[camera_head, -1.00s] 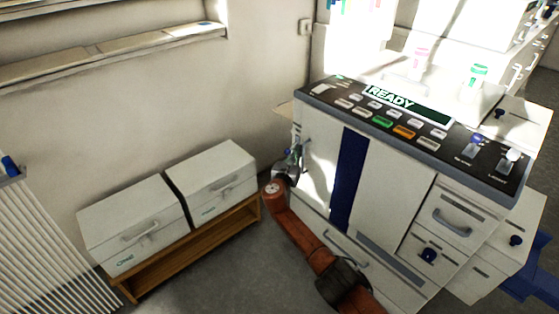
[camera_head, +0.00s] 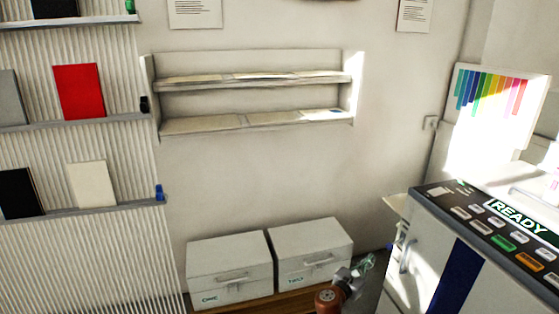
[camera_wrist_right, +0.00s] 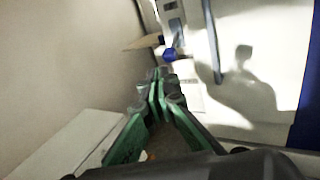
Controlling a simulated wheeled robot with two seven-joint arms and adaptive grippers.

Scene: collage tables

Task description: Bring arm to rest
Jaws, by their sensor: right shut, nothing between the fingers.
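My right gripper (camera_head: 366,265) shows low in the head view, at the end of my orange-brown arm. It is in the gap between the right white box (camera_head: 312,245) and the large white machine (camera_head: 416,262). In the right wrist view its green fingers (camera_wrist_right: 157,78) come together at the tips, with nothing between them. The machine's white front with a long handle (camera_wrist_right: 212,45) is ahead and to the right there. I cannot tell the exact distance from the fingers to the machine. My left gripper is not in view.
The left white box (camera_head: 230,266) stands beside the right one on a low wooden bench (camera_head: 262,304). A wall shelf (camera_head: 253,122) hangs above them. A ribbed display rack (camera_head: 90,245) with books is at the left. The machine's panel (camera_head: 490,225) reads READY.

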